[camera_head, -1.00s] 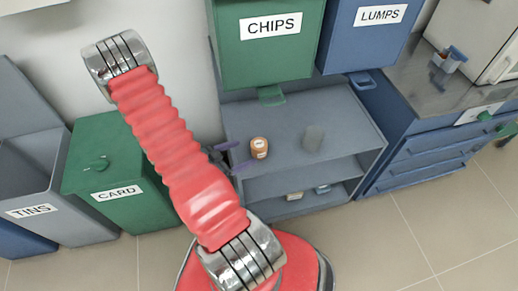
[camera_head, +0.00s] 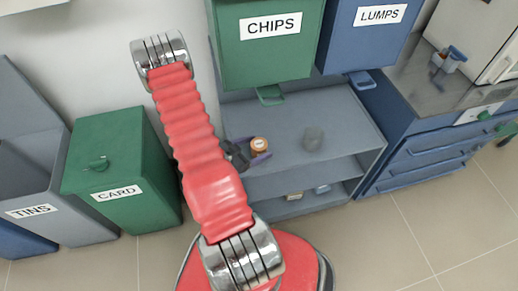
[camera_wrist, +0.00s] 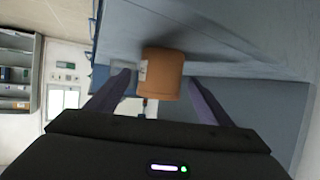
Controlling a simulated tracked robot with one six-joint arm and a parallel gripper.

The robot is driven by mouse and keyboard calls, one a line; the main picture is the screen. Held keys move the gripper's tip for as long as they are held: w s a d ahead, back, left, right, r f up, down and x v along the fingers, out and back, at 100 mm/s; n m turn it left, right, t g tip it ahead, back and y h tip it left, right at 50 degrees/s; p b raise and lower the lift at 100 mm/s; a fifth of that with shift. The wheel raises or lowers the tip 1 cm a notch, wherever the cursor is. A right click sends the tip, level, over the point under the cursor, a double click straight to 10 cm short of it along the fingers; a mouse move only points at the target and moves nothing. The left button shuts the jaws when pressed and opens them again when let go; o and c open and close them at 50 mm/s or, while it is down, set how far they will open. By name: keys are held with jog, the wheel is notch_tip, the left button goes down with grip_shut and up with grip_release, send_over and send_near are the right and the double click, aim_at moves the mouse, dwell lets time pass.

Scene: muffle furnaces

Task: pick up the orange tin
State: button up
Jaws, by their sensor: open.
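The orange tin (camera_head: 259,145) stands on the top shelf of the grey shelf unit (camera_head: 290,112), below the CHIPS bin. It has a pale lid and a pale label. In the wrist view the orange tin (camera_wrist: 163,73) is between the tips of my two purple fingers. My gripper (camera_head: 256,155) is open at the tin, and in the wrist view my gripper (camera_wrist: 157,82) has a finger on either side of it. A small gap shows on the right side; contact on the left is hard to tell. Part of the gripper is hidden behind my red arm in the head view.
The green CHIPS bin (camera_head: 265,55) and blue LUMPS bin (camera_head: 362,40) hang above. Green CARD (camera_head: 117,165) and grey TINS (camera_head: 45,185) bins stand at left. Blue drawers (camera_head: 430,150) are at right.

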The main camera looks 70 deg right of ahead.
jog(key=shift+x, duration=2.6)
jog(key=shift+r, duration=0.15)
jog(key=shift+c, duration=0.5)
jog(key=c, duration=1.1)
